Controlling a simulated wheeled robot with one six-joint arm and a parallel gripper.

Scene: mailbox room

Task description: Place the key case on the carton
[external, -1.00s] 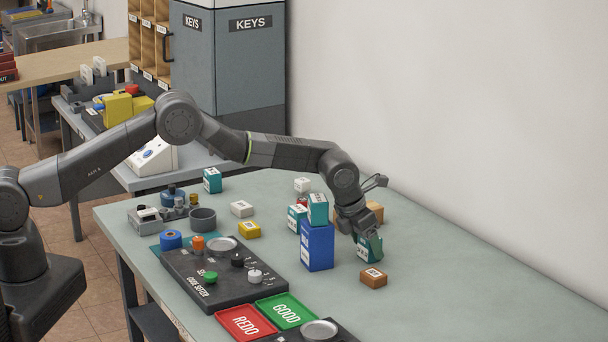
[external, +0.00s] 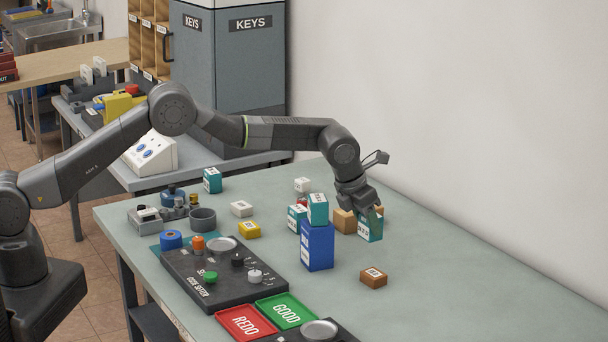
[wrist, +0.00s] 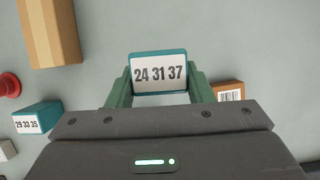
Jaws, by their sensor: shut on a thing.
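My gripper (external: 362,205) is shut on a teal key case (external: 370,228) and holds it above the right part of the table. In the wrist view the key case (wrist: 157,72), with a white face reading "24 31 37", sits between the green fingers of my gripper (wrist: 158,88). A tan carton (external: 344,221) stands on the table, just left of the held case in the external view. In the wrist view the taped carton (wrist: 50,32) is at the upper left, apart from the case. My gripper hides part of what lies behind it.
A blue box (external: 317,248) with a teal case (external: 318,209) on top stands left of my gripper. A small brown box (external: 373,278) lies in front. Another teal case (wrist: 37,117) and a red object (wrist: 8,85) lie nearby. The right end of the table is clear.

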